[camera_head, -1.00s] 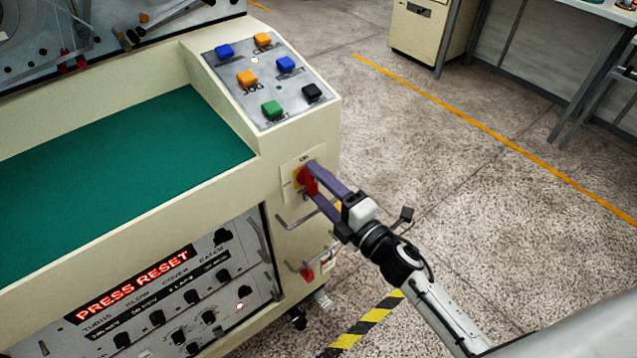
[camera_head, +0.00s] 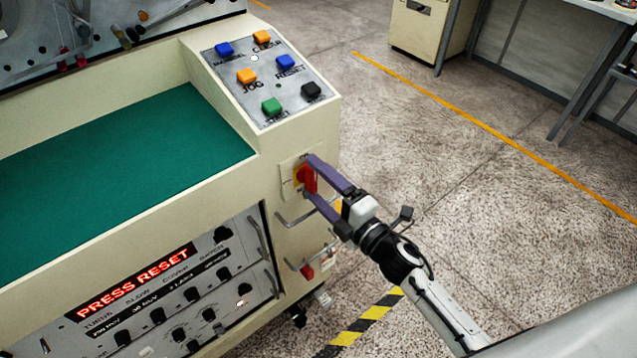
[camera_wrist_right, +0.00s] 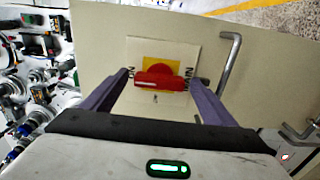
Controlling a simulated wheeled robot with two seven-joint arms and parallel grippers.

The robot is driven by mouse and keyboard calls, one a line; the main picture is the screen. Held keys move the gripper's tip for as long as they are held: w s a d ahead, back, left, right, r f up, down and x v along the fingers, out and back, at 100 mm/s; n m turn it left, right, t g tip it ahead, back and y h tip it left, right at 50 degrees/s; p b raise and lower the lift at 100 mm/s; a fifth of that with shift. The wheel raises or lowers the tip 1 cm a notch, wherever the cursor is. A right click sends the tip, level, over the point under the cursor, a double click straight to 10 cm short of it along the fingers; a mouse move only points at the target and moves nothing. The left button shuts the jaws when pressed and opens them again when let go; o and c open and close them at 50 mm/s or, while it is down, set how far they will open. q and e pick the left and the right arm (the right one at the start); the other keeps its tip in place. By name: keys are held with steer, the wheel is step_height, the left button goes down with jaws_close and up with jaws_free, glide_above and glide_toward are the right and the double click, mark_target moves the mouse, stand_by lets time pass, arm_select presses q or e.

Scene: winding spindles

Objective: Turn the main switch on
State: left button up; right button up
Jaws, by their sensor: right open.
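The main switch (camera_head: 309,180) is a red rotary handle on a yellow plate, set on the cream end panel of the machine. In the head view the handle stands roughly upright. In the right wrist view the red handle (camera_wrist_right: 160,81) lies across the picture, in front of the yellow plate. My right gripper (camera_head: 308,176) is open, with its purple fingers on either side of the handle, near its two ends. I cannot tell whether a finger touches it. My left gripper is not in view.
A lit red display (camera_head: 137,281) reads "PRESS RESET". A sloped button panel (camera_head: 268,75) is above the switch. Metal bar handles (camera_head: 296,221) stick out just below it.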

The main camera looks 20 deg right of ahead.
steer(key=v, duration=1)
steer(key=shift+s+b, duration=0.15)
steer(key=shift+b, duration=0.25)
steer(key=shift+d, duration=0.1)
steer(key=s+a+f+m+g+h, duration=0.1)
steer(key=s+f+m+g, duration=0.3)
steer(key=s+f+m, duration=0.4)
steer(key=s+a+f+m+g+h, duration=0.2)
steer(key=s+f+m+g, duration=0.2)
steer(key=s+f+m, duration=0.4)
step_height(320, 180, down, 3)
steer(key=m, duration=0.3)
steer(key=shift+s+r+m+g+h, duration=0.2)
steer(key=shift+r+m+g+h, duration=0.1)
steer(key=shift+m+h, duration=0.1)
